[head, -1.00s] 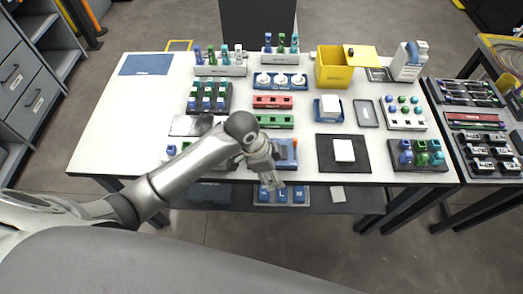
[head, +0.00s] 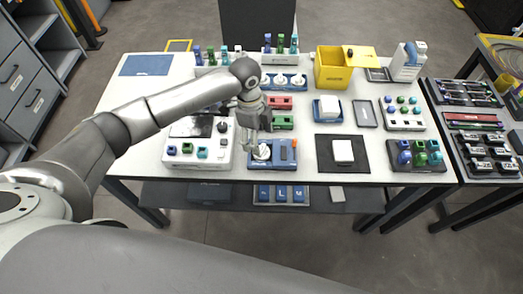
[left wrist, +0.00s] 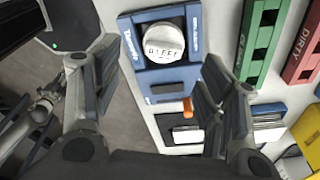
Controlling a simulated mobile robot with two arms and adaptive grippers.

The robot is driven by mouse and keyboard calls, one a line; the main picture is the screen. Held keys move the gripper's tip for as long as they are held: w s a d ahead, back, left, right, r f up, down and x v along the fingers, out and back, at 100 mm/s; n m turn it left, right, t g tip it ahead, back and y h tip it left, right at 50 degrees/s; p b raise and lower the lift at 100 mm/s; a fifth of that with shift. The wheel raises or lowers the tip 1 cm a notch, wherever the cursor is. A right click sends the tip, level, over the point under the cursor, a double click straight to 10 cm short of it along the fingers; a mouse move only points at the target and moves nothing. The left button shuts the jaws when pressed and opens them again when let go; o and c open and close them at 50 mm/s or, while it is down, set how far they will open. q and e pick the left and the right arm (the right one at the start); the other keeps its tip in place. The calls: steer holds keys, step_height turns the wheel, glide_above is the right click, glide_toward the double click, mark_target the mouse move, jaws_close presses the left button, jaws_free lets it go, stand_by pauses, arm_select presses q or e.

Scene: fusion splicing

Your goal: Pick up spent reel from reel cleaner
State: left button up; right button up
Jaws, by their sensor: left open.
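The reel cleaner is a blue unit (head: 287,160) at the table's front edge. It also shows in the left wrist view (left wrist: 178,78). A white round reel (head: 262,152) sits in its left part. In the left wrist view the reel (left wrist: 165,43) has dark lettering on top and rests in the blue body. My left gripper (head: 251,148) hangs just above and beside the reel, fingers down. In the left wrist view the gripper (left wrist: 155,60) is open, its fingers apart with nothing between them, the reel showing beyond the gap. My right gripper is not in view.
A white device with coloured knobs (head: 200,152) stands left of the cleaner. Green (head: 283,122) and red (head: 283,102) racks lie behind it. A dark mat with a white block (head: 343,151) is to the right. Bare table lies at the left.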

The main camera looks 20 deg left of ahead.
mark_target(261, 149)
arm_select(q)
steer(key=shift+w+d+f+p, duration=0.15)
steer(key=shift+f+p, duration=0.1)
steer(key=shift+f, duration=0.7)
steer(key=shift+d+f+p, duration=0.15)
steer(key=shift+f+p, duration=0.1)
steer(key=shift+f, duration=0.7)
steer(key=shift+w+d+f+p, duration=0.15)
steer(key=shift+f+p, duration=0.1)
steer(key=shift+f, duration=0.7)
steer(key=shift+s, duration=0.1)
steer(key=c, duration=1.1)
